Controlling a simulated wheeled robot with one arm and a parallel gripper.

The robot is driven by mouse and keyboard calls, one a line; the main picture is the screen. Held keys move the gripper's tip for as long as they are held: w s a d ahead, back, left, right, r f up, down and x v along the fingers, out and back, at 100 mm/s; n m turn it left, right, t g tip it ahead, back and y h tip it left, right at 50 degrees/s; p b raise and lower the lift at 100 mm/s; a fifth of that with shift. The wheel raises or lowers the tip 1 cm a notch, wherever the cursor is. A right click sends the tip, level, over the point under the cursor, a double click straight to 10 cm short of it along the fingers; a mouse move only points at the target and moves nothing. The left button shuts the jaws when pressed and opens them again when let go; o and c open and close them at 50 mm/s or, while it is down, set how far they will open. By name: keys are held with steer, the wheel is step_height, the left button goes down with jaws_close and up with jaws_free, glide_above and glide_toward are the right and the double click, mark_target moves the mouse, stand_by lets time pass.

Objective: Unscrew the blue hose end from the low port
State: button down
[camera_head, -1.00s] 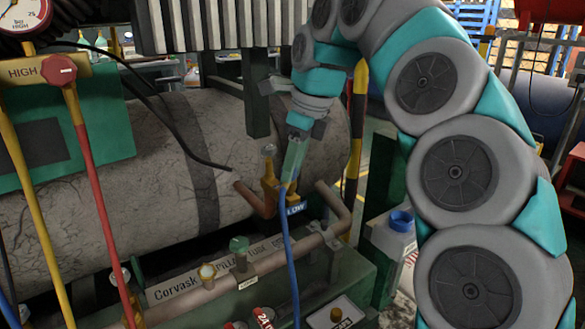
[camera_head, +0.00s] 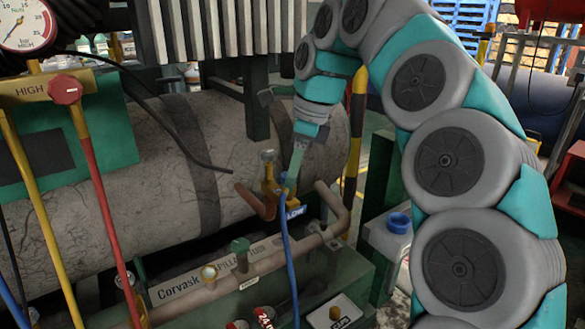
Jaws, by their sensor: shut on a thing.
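The low port is a brass fitting (camera_head: 267,172) on a copper pipe stub in front of the grey tank, with a blue LOW tag (camera_head: 292,212) beside it. The blue hose (camera_head: 289,262) hangs down from the port area, and its blue end (camera_head: 283,181) is at the fitting. My gripper (camera_head: 289,180) reaches down from above right and is shut on the blue hose end. The jaws partly hide the hose end, so I cannot tell whether its thread is still engaged.
A red hose (camera_head: 97,200) and a yellow hose (camera_head: 42,220) hang at the left below the HIGH valve (camera_head: 65,90) and pressure gauge (camera_head: 27,22). A copper pipe (camera_head: 300,253) with a green cap (camera_head: 240,246) runs below the port.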

steer(key=shift+n, duration=0.3)
steer(key=shift+w+r+n+g+p, duration=0.15)
steer(key=shift+n+g+p, duration=0.25)
steer(key=shift+n+p, duration=1)
steer(key=shift+n, duration=0.3)
steer(key=shift+w+f+n+g+p, duration=0.1)
steer(key=shift+n+g+p, duration=0.1)
steer(key=shift+n, duration=0.4)
steer(key=shift+w+f+n+g+p, duration=0.1)
steer(key=shift+n+g, duration=0.1)
steer(key=shift+n, duration=0.4)
steer(key=shift+s, duration=0.15)
steer(key=shift+r, duration=0.15)
steer(key=shift+r, duration=0.1)
